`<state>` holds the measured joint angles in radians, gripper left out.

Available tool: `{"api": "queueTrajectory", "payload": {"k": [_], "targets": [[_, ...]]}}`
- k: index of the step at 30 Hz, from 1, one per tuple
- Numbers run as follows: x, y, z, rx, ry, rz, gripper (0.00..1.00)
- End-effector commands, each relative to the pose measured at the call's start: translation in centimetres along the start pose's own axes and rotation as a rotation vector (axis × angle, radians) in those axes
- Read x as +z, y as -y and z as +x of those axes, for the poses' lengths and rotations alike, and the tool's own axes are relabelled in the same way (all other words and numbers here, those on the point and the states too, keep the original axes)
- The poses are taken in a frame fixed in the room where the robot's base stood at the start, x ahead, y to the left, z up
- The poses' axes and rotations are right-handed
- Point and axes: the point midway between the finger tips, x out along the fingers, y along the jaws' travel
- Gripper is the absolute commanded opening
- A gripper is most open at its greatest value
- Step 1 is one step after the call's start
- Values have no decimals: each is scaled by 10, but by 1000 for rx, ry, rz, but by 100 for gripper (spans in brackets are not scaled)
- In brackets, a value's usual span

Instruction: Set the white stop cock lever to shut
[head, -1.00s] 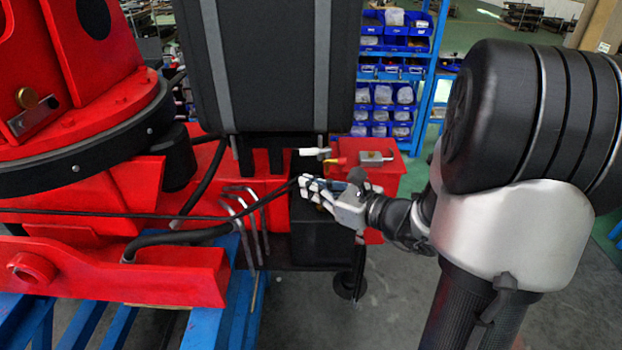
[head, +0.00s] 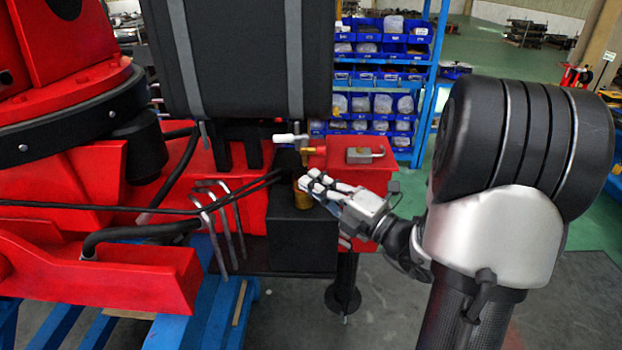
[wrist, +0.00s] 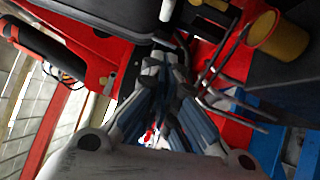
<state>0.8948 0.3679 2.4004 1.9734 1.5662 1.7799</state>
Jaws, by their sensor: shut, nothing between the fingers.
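The white stop cock lever (head: 290,138) sits on a brass fitting (head: 308,150) at the front of the red crane body, below the black box. My gripper (head: 308,184) is shut and empty. In the head view it is below and slightly right of the lever, apart from it in the picture. In the wrist view my gripper (wrist: 165,62) points toward the crane, its fingers together. A white piece at the top edge there may be the lever, but I cannot tell. A brass cylinder (head: 303,199) is partly hidden behind my fingers.
The black box (head: 240,60) hangs above the lever. A padlock (head: 360,155) lies on the red top (head: 350,172) to the right. Black hoses (head: 165,207) and bent metal rods (head: 222,220) are at left. Blue shelves with bins (head: 378,75) stand behind.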

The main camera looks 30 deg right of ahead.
Motion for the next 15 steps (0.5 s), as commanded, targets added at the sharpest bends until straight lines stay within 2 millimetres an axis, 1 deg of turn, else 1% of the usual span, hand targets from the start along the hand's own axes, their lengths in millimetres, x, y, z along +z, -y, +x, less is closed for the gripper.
{"api": "queueTrajectory", "payload": {"k": [1,6,11,15], "targets": [[-2,0,11,3,-7,-3,0],[-3,1,48,2,-8,-4,0],[-2,1,81,2,-6,-3,0],[15,1,96,1,-1,-4,0]]}}
